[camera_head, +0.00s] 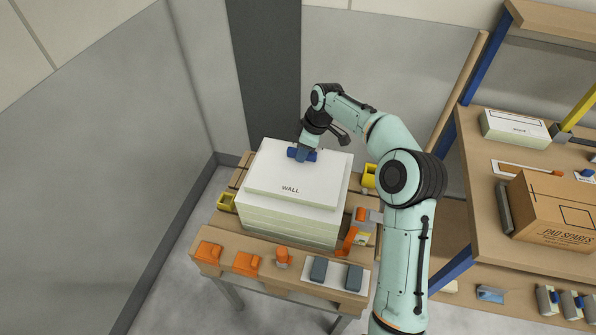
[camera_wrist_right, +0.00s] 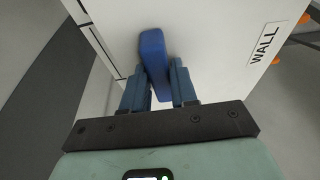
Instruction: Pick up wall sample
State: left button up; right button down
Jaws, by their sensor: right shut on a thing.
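The wall sample (camera_head: 268,174) is a white panel marked WALL at the top of a stack of white panels (camera_head: 290,229). It also fills much of the right wrist view (camera_wrist_right: 215,45). A blue handle (camera_wrist_right: 153,48) stands on its face. My right gripper (camera_head: 302,151) reaches down from above and is shut on this handle, with one finger on each side in the wrist view (camera_wrist_right: 158,80). I cannot tell whether the panel rests on the stack or is slightly raised. My left gripper is not in view.
The stack stands on a wooden trolley (camera_head: 228,278) with orange blocks (camera_head: 246,263), yellow pieces (camera_head: 227,202) and a white plate with grey blocks (camera_head: 337,273). A dark column (camera_head: 265,70) stands close behind. A shelf at right holds a cardboard box (camera_head: 550,212) and a white panel box (camera_head: 513,128).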

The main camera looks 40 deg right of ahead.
jog(key=shift+r, duration=0.1)
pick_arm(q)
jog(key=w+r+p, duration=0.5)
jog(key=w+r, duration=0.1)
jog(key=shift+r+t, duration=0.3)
pick_arm(e)
notch_tip(320, 180, up, 20)
jog(key=shift+r, duration=0.25)
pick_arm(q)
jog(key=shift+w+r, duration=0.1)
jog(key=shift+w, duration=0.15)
pick_arm(e)
jog(key=shift+r, duration=1.95)
